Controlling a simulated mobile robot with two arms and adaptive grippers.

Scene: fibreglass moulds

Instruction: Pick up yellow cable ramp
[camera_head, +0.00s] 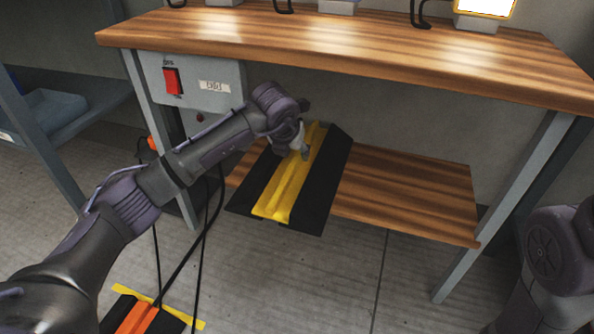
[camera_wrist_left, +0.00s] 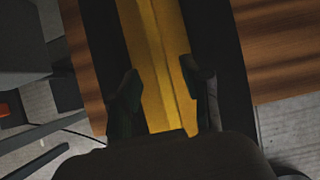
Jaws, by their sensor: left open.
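The yellow cable ramp (camera_head: 287,190) has a yellow middle strip and black sides. In the head view it lies on the lower wooden shelf of the workbench, its near end sticking out past the shelf's front edge. My left gripper (camera_head: 303,153) is at the ramp's yellow strip, towards its far half. In the left wrist view the open fingers (camera_wrist_left: 162,95) stand one on each side of the yellow strip (camera_wrist_left: 160,60), with the black sides beyond them. I cannot tell whether the fingers touch it. My right arm shows at the right edge; its gripper is out of view.
The workbench top (camera_head: 350,45) overhangs the lower shelf (camera_head: 410,190). A grey box with a red switch (camera_head: 172,82) hangs at the left. An orange and black ramp (camera_head: 137,318) lies on the floor near hanging black cables (camera_head: 205,225). The shelf's right part is clear.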

